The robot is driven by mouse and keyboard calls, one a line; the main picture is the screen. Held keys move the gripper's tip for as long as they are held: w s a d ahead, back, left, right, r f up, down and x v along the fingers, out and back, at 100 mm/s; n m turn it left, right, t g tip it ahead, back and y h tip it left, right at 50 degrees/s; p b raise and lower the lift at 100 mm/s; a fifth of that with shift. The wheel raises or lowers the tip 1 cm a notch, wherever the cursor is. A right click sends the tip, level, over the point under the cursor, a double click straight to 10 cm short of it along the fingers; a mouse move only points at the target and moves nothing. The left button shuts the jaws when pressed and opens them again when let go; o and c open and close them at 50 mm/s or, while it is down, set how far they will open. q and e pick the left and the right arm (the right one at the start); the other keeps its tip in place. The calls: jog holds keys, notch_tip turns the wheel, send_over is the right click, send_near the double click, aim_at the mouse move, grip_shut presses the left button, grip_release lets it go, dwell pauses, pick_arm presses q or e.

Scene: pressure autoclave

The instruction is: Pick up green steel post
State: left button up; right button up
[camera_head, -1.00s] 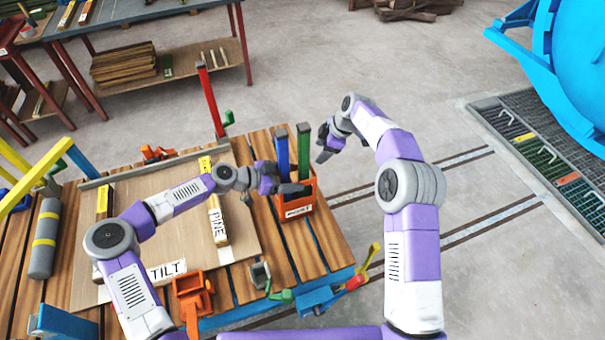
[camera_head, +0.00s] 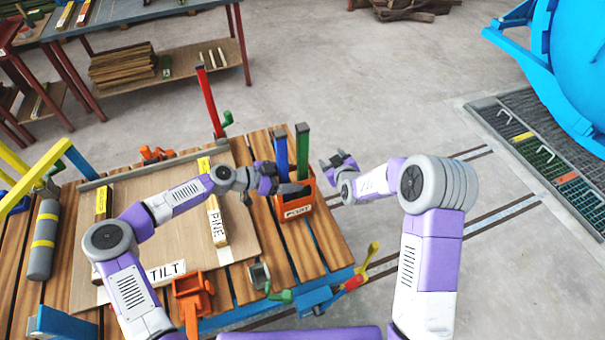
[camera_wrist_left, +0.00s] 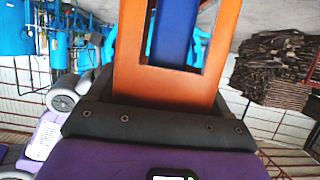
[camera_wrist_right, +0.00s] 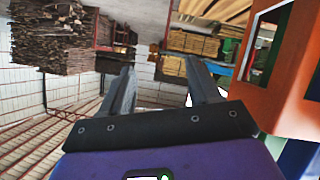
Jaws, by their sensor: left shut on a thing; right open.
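The green steel post (camera_head: 302,148) stands upright in an orange holder (camera_head: 309,185) with a label on its front, at the right end of the slatted table. A blue post (camera_head: 281,152) stands beside it on the left; its lower part shows through the holder's opening in the left wrist view (camera_wrist_left: 176,30). My left gripper (camera_head: 291,188) is shut on the orange holder, which fills its jaws in the left wrist view (camera_wrist_left: 140,75). My right gripper (camera_head: 331,160) is open and empty, just right of the holder and apart from it. In the right wrist view the holder (camera_wrist_right: 295,90) is at right.
A board (camera_head: 150,218) with PINE and TILT labels covers the table's middle. A red upright (camera_head: 209,100) stands behind it. Orange (camera_head: 192,295) and blue clamps (camera_head: 312,298) line the front edge. A blue vessel (camera_head: 570,50) is far right.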

jog(key=s+r+m+t+y, duration=0.1)
jog(key=s+r+m+t, duration=0.25)
jog(key=s, duration=0.35)
jog(key=y, duration=0.2)
send_near(302, 174)
notch_tip(302, 174, up, 3)
jog(key=w, duration=0.2)
jog(key=shift+n+t, duration=0.25)
jog(key=shift+t, duration=0.2)
jog(key=x, duration=1.1)
jog(key=shift+w, duration=0.2)
grip_shut()
jog(key=shift+r, duration=0.1)
